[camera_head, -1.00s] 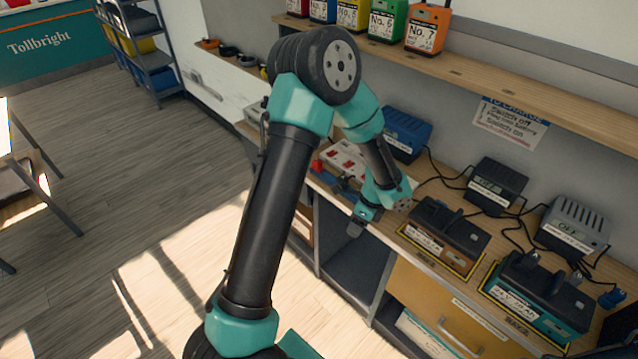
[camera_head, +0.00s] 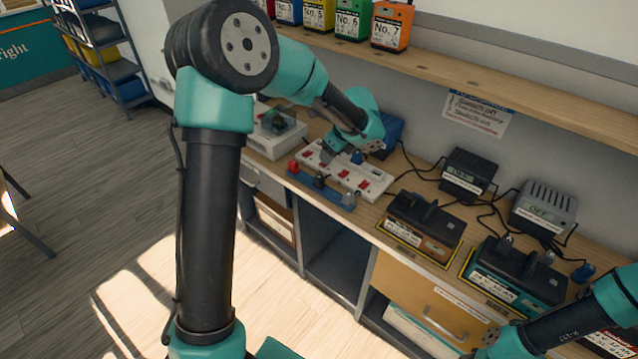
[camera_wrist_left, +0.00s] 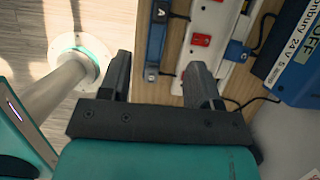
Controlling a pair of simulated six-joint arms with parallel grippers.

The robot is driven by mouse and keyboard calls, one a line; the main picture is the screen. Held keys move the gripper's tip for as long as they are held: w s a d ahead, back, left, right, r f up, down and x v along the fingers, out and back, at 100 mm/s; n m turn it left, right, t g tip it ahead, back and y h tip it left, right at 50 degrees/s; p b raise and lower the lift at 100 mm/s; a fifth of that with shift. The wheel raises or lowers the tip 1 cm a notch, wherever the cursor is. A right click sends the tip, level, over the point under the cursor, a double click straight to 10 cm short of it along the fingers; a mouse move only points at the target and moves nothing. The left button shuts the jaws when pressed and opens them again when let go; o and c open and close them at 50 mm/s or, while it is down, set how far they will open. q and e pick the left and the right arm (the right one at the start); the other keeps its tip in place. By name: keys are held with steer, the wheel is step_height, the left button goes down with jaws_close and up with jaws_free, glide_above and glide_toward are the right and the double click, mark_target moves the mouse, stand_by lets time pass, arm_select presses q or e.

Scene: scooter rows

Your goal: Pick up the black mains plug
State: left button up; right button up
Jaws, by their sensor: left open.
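A small dark piece (camera_head: 320,181), which looks like the black mains plug, sits at the middle of a blue rail (camera_head: 335,198) in front of the white power strip (camera_head: 373,189). It is too small to be sure. My left gripper (camera_head: 333,151) is above the back left part of the strip, behind the rail in the head view. In the left wrist view my left gripper (camera_wrist_left: 160,82) has its fingers wide apart and nothing between them. The rail (camera_wrist_left: 156,45) and the strip (camera_wrist_left: 208,25) lie beyond the fingers. My right gripper is not in view.
A red plug (camera_head: 293,166) is at the rail's left end; a blue plug (camera_head: 357,157) is on the strip. Chargers (camera_head: 468,172) with cables and batteries (camera_head: 424,222) fill the bench to the right. A shelf (camera_head: 450,75) runs above. A grey box (camera_head: 275,133) stands left.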

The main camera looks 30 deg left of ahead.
arm_select(q)
glide_above(319, 177)
steer(key=d, duration=0.2)
steer(key=f, duration=0.8)
steer(key=shift+s, duration=0.3)
steer(key=shift+a+f, duration=0.2)
steer(key=shift+f, duration=0.45)
steer(key=shift+d+x, duration=0.2)
steer(key=shift+x, duration=2.4)
steer(key=shift+w, duration=0.15)
steer(key=c, duration=1)
